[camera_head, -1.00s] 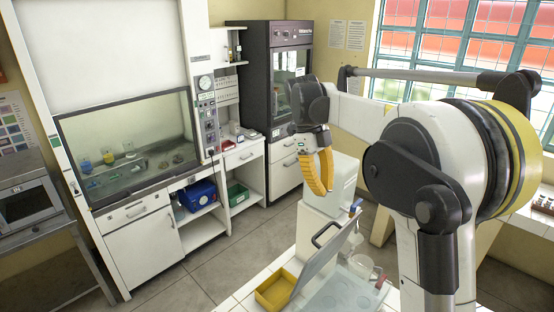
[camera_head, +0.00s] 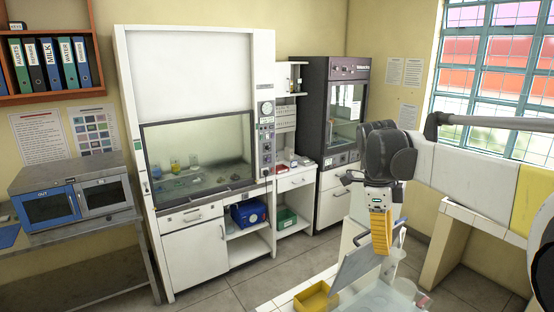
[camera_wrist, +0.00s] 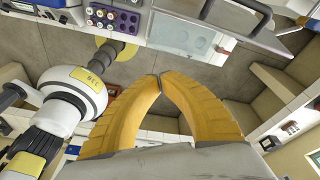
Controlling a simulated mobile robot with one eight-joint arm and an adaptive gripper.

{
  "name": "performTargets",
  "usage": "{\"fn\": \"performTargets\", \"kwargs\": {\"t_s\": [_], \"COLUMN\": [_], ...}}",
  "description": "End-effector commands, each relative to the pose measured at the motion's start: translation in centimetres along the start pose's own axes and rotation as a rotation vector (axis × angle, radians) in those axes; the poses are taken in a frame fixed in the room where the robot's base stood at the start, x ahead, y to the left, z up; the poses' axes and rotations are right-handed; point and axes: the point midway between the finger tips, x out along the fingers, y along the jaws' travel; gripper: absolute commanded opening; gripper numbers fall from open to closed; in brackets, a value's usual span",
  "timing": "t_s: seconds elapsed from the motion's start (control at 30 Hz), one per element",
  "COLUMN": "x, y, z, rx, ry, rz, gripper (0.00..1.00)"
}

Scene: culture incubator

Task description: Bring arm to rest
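My gripper (camera_head: 381,248) hangs downward at the end of my arm, in the right half of the head view. Its two yellow fingers fill the middle of the wrist view (camera_wrist: 158,76). They bow outward and their tips meet, with nothing seen between them. My gripper is in the air above the white tiled bench. It appears clear of the bench, though the exact gap cannot be told.
The tiled bench carries a yellow tray (camera_head: 316,297) and a grey tilted panel (camera_head: 357,262) below my gripper. A dark-framed glass-door cabinet (camera_head: 317,100) and a fume hood (camera_head: 200,60) stand behind. A microwave-like unit (camera_head: 104,194) stands left. Grey floor lies between.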

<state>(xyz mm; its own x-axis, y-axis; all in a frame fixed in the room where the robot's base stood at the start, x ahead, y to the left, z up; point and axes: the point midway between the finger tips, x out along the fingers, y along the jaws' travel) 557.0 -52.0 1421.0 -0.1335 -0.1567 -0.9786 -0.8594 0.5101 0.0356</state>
Motion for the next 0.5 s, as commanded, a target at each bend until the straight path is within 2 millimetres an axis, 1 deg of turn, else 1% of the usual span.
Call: {"fn": "performTargets", "kwargs": {"t_s": [0.03,0.17,0.27,0.3,0.37,0.4,0.47,0.5], "x": [1.6,4.6,8.2,10.0,13.0,15.1,18.2,20.4], "y": [0.9,3.0,5.3,6.5,8.2,9.4,11.1,12.1], "z": [0.0,0.0,0.0,0.1,0.2,0.3,0.4,0.5], "rx": [-0.068,-0.297,-0.535,-0.650,-0.832,-0.953,-1.132,-1.247], "ry": [-0.015,-0.060,-0.087,-0.094,-0.094,-0.087,-0.065,-0.041], "rz": [-0.020,-0.094,-0.182,-0.229,-0.308,-0.362,-0.448,-0.506], "gripper": [0.00,0.00,0.00,0.00,0.00,0.00,0.00,0.00]}}
